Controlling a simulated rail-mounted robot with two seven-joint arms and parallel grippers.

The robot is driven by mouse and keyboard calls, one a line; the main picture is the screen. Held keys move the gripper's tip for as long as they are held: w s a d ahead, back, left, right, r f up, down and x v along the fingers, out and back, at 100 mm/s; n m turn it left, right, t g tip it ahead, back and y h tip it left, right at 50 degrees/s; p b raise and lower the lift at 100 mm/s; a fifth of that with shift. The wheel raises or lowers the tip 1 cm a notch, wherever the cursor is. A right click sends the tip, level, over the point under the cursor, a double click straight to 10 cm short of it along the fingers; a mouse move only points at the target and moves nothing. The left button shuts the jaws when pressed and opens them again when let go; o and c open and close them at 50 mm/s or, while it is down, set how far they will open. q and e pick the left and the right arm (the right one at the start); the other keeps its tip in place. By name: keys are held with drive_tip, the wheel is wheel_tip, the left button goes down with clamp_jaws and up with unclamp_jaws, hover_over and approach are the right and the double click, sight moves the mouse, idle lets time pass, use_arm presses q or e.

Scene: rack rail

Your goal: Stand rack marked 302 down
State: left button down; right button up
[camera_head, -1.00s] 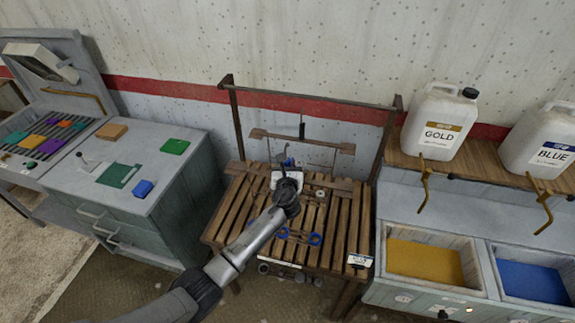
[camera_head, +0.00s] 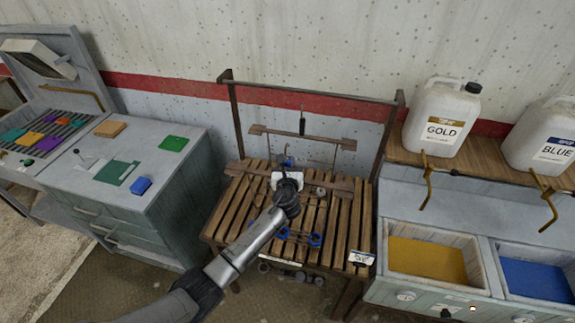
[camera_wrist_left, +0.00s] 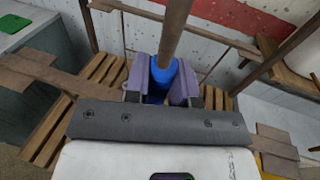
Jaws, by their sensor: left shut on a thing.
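My left gripper (camera_wrist_left: 162,80) is shut on a blue grip (camera_wrist_left: 160,72) around a brown upright rod (camera_wrist_left: 173,30), between its two purple pads. In the head view the same gripper (camera_head: 287,172) is over the slatted bench (camera_head: 345,235), and my wrist hides most of what it holds. A brown crossbar with flat ends (camera_head: 341,184) shows on both sides of the gripper; whether it joins the rod is hidden. Another bar (camera_head: 300,137) with thin wires is behind, under the tall frame (camera_head: 310,92). I cannot read a 302 mark on anything. My right gripper is out of view.
Blue-ended tools (camera_head: 314,239) lie at the bench front near a small label (camera_head: 361,258). A grey cabinet (camera_head: 180,225) stands left.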

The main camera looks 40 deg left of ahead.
use_arm(q)
drive_tip(key=shift+f, duration=0.25)
drive_tip(key=c, duration=1)
unclamp_jaws()
drive_tip(key=shift+c, duration=0.2)
drive_tip(key=o, duration=0.3)
drive_tip(key=shift+f, duration=0.15)
drive_tip(key=o, duration=0.7)
drive_tip(key=shift+o, duration=0.2)
drive_tip(key=p+v, duration=0.6)
drive_tip(key=v, duration=0.5)
drive_tip(key=shift+s+d+f+p, duration=0.2)
drive_tip(key=shift+s+d+p, duration=0.05)
drive_tip(key=shift+s+p, duration=0.05)
idle(0.4)
